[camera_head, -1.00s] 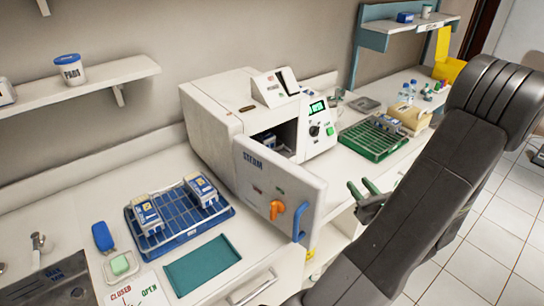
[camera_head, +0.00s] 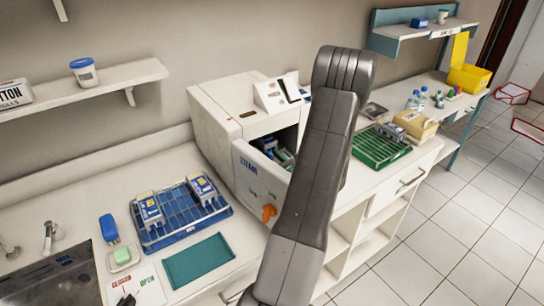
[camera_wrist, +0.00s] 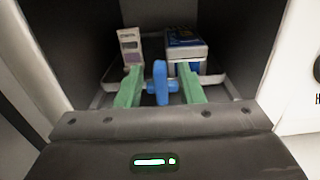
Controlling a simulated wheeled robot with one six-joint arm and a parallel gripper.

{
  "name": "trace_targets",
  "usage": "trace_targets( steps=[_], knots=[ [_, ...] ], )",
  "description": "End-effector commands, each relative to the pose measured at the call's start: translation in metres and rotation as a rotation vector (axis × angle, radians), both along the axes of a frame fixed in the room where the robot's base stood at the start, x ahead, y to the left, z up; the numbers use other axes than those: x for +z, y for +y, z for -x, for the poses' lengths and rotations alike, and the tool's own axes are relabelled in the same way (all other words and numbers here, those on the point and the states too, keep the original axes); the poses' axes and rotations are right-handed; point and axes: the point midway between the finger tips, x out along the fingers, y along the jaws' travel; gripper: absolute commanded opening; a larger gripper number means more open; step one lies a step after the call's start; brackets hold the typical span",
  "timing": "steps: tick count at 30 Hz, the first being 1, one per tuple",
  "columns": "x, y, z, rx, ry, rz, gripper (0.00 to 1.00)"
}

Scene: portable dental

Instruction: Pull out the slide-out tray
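The white steam sterilizer (camera_head: 222,130) stands on the counter with its door (camera_head: 248,172) swung open. Inside its dark chamber, the slide-out tray (camera_wrist: 230,85) shows in the wrist view as a light wire frame with a blue upright handle (camera_wrist: 161,82) at its front. A small white-grey box (camera_wrist: 131,46) and a blue-white box (camera_wrist: 187,48) are on the tray. My gripper (camera_wrist: 160,84) is open, with one green finger on each side of the handle and gaps to it. In the head view, my arm hides much of the opening.
The door with its orange knob (camera_head: 268,214) stands close to my arm. A blue rack (camera_head: 165,232) and a teal mat (camera_head: 200,261) lie on the counter at left. A green rack (camera_head: 378,148) lies to the right.

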Motion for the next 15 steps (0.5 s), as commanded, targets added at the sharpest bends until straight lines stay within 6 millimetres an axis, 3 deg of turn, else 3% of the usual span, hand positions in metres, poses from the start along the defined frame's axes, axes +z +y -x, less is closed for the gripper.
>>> trace_targets(
  steps=[8, 13, 15],
  knots=[
    [-0.0002, 0.0007, -0.0011, 0.000, 0.000, 0.000, 0.35],
    [-0.0001, 0.0006, -0.0009, 0.000, 0.000, 0.000, 0.01],
    [-0.0001, 0.0006, -0.0009, 0.000, 0.000, 0.000, 0.00]
  ],
)
